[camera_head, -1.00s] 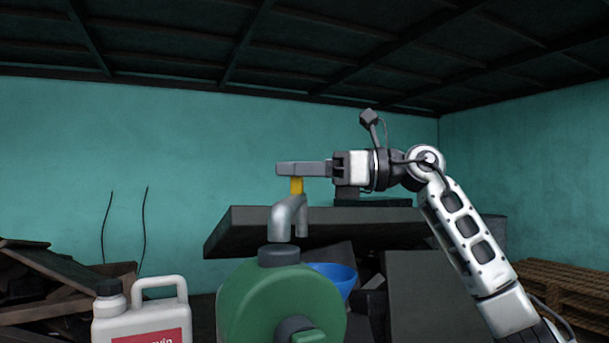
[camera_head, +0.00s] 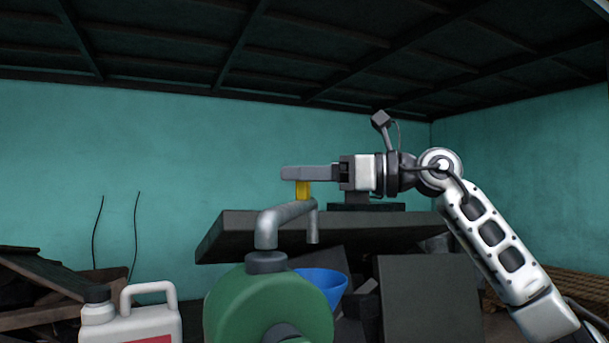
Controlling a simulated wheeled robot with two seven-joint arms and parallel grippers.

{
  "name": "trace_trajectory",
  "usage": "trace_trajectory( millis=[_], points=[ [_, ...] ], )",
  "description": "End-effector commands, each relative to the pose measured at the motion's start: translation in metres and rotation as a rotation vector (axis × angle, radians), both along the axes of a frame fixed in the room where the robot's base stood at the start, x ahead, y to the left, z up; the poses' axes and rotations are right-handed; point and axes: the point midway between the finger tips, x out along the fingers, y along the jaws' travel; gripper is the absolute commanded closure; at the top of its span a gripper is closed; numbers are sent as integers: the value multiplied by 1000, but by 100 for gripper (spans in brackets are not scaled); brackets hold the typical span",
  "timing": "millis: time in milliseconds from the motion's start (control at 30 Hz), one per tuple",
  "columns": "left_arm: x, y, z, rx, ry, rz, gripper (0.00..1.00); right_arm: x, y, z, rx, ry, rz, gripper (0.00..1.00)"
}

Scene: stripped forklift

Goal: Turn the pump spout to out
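The pump spout (camera_head: 283,220) is a grey bent pipe. It rises from a dark collar (camera_head: 266,262) on top of a green round-bodied container (camera_head: 262,306), with one end turned down over the collar. It slants up to the right, where a short end hangs down. A yellow tab (camera_head: 303,191) stands up near the right end. My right gripper (camera_head: 294,173) reaches in level from the right. My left gripper is not in view.
A white jug (camera_head: 127,322) stands at the lower left. A blue funnel (camera_head: 322,283) sits just behind the green container. A dark slab (camera_head: 225,241) lies behind the spout, with dark blocks (camera_head: 430,295) below it. A wooden pallet (camera_head: 560,287) is at the right. Open space surrounds my gripper above the slab.

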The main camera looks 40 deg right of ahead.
Motion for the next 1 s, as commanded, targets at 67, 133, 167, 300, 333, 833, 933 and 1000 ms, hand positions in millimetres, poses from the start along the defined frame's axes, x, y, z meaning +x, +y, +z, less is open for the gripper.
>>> trace_trajectory(
  millis=[67,133,167,300,333,833,933,1000],
  points=[
    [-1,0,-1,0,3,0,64,0,0,0,0,0,1,46],
    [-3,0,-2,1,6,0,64,0,0,0,0,0,1,46],
    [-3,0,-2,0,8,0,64,0,0,0,0,0,1,46],
    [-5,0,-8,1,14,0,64,-3,-3,-2,0,0,-1,46],
    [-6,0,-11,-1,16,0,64,-5,-4,-3,0,0,-1,46],
    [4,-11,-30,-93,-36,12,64,-96,-66,-4,2,-3,-2,46],
    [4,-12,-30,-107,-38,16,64,-111,-76,-3,1,-3,-2,46],
    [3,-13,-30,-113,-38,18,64,-119,-82,-2,1,-2,-1,46]
  ],
)
